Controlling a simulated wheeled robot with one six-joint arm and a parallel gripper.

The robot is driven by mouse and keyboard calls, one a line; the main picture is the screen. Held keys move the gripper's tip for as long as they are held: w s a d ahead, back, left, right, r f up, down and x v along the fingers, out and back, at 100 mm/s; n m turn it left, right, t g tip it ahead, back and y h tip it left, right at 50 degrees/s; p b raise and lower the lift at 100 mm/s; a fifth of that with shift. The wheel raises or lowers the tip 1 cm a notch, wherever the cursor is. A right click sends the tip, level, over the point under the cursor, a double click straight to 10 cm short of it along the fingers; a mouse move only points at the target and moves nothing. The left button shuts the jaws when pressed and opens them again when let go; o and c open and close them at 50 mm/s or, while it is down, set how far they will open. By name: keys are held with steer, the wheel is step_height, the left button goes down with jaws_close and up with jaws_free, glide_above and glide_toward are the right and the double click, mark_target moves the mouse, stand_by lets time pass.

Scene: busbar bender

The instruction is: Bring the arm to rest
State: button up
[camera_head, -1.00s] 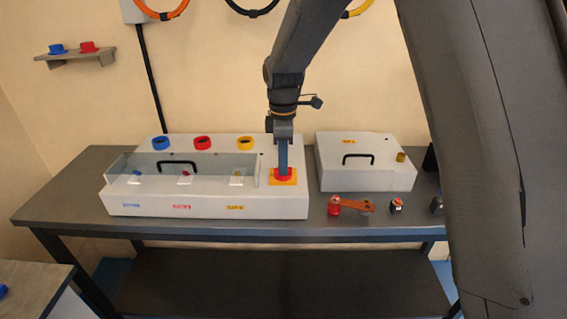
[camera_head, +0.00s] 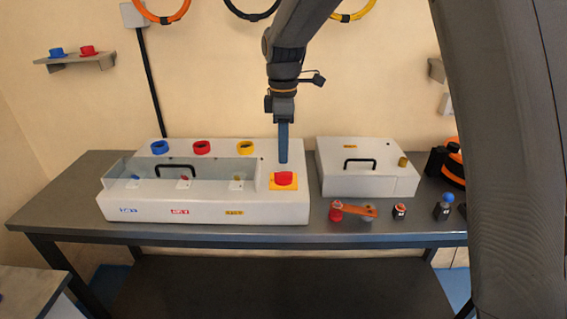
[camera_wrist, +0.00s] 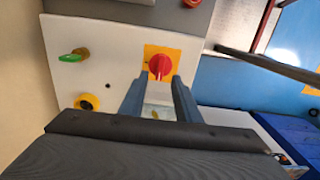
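My gripper (camera_head: 283,161) hangs fingers-down above the right end of the white bender housing (camera_head: 130,210). Its two blue fingers (camera_wrist: 157,92) stand apart in the wrist view, with nothing held between them. Below the fingertips is a red knob (camera_head: 284,178) on a yellow plate (camera_head: 284,187), with a gap between knob and fingers. The knob (camera_wrist: 160,66) also shows just beyond the fingertips in the wrist view. My arm reaches down from the top of the head view.
Blue, red and yellow rings (camera_head: 201,147) sit along the housing's back. A second white box (camera_head: 340,181) with a black handle stands to the right. Small parts, including an orange lever (camera_head: 354,210), lie at the table's (camera_head: 75,190) front right. A wall shelf (camera_head: 75,62) hangs at left.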

steer(key=shift+r, duration=0.85)
steer(key=s+d+f+m, duration=0.5)
steer(key=s+d+m, duration=0.4)
steer(key=s, duration=0.2)
steer(key=s+d+f+m+t, duration=0.1)
steer(key=s+d+f+m, duration=0.4)
steer(key=s+d+m, duration=0.3)
steer(key=s+d, duration=0.1)
steer(key=s, duration=0.3)
steer(key=shift+m, duration=0.4)
steer(key=shift+w, duration=0.1)
